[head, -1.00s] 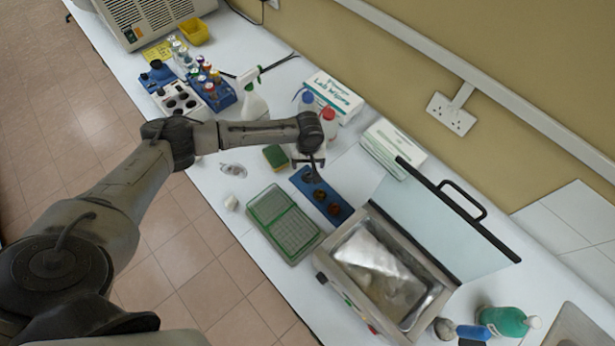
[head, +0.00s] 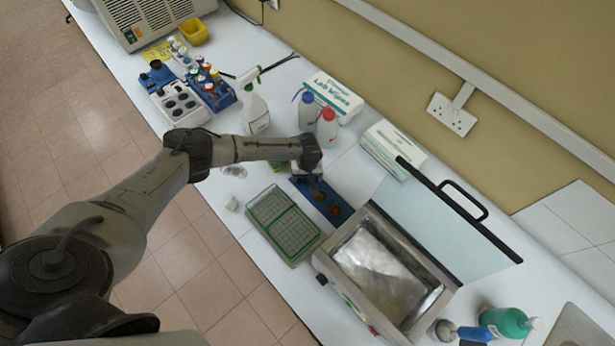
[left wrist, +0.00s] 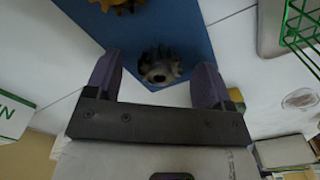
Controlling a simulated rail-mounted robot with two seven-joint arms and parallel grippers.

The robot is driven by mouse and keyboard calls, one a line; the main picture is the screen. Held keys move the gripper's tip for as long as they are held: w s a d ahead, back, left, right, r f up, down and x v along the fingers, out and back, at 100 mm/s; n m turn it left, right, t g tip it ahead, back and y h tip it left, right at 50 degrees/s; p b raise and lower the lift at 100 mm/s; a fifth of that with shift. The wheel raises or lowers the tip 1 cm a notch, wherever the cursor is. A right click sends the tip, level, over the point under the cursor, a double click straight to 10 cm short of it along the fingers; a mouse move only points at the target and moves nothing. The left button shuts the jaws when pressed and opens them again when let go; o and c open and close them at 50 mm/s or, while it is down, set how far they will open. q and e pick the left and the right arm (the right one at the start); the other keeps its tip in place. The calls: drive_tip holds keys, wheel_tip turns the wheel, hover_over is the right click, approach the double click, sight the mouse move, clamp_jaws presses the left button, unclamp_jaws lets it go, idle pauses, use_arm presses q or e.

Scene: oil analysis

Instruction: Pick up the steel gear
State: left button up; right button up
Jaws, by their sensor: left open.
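The steel gear (left wrist: 159,68) is a dark grey toothed wheel with a centre hole. It lies on a blue mat (left wrist: 188,30) in the left wrist view, between the fingertips of my left gripper (left wrist: 158,80). The fingers are open, one to each side of the gear, and I cannot tell how far above it they are. In the head view my left gripper (head: 312,184) is over the upper-left end of the blue mat (head: 344,211) and hides the steel gear there. A brass gear (left wrist: 122,4) shows at the top of the left wrist view.
Brownish gears (head: 333,210) lie further along the mat. A green wire rack tray (head: 283,222) is left of it. An open steel bath (head: 328,268) with a raised glass lid (head: 432,225) is on the right. Bottles (head: 327,127) and a wipes box (head: 334,96) stand behind.

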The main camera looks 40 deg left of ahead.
use_arm(q)
drive_tip(key=shift+c, duration=0.2)
drive_tip(key=c, duration=1)
